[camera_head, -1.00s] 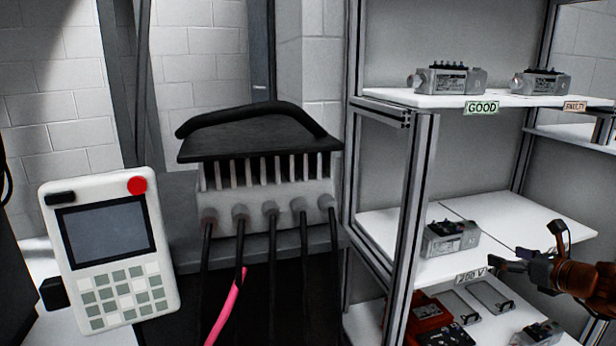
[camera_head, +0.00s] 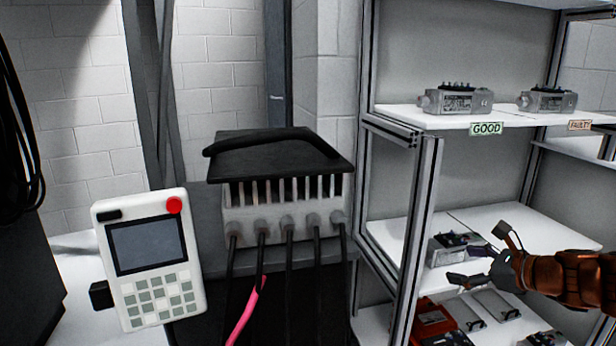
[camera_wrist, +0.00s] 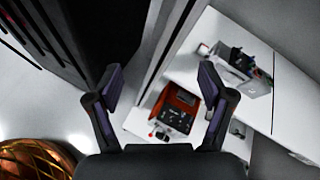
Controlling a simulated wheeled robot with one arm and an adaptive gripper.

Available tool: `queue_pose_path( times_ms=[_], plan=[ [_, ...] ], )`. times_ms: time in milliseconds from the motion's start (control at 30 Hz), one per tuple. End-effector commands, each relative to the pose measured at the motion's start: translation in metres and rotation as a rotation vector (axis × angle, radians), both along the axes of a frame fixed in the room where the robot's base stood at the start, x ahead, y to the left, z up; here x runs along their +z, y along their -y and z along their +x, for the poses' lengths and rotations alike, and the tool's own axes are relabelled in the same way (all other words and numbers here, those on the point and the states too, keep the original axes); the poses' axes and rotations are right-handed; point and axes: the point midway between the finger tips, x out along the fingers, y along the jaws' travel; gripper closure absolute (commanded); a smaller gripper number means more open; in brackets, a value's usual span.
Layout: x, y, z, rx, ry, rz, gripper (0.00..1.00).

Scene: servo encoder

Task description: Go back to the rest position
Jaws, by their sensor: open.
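My gripper (camera_head: 478,266) is at the right of the head view, reaching in from the right edge in front of the shelf rack. Its fingers are spread and nothing is between them. In the wrist view my gripper (camera_wrist: 158,100) also shows open and empty, with the floor and rack beyond it. A grey servo unit (camera_head: 447,248) sits on the middle shelf (camera_head: 490,220), just behind the fingers in the head view. It also shows at upper right in the wrist view (camera_wrist: 235,66). I cannot tell whether a finger touches it.
The upper shelf holds servo units by a GOOD label (camera_head: 486,129) and a FAULTY label (camera_head: 579,125). A red box (camera_head: 433,320) is on the lower shelf. A rack post (camera_head: 418,240) stands left of my gripper. A handheld panel (camera_head: 150,260) and a cabled connector (camera_head: 285,190) are left.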

Motion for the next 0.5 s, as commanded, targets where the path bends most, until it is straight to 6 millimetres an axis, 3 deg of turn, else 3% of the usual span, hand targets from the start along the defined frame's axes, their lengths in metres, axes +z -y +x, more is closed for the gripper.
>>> queue_pose_path(
  times_ms=[33, 200, 400, 500],
  plan=[
    [0.021, -0.024, -0.005, 0.072, 0.005, -0.054, 0.19],
    [0.054, -0.102, -0.038, 0.356, 0.025, -0.266, 0.19],
    [0.081, -0.170, -0.094, 0.691, 0.053, -0.503, 0.19],
    [0.092, -0.193, -0.125, 0.855, 0.066, -0.614, 0.19]
  ],
)
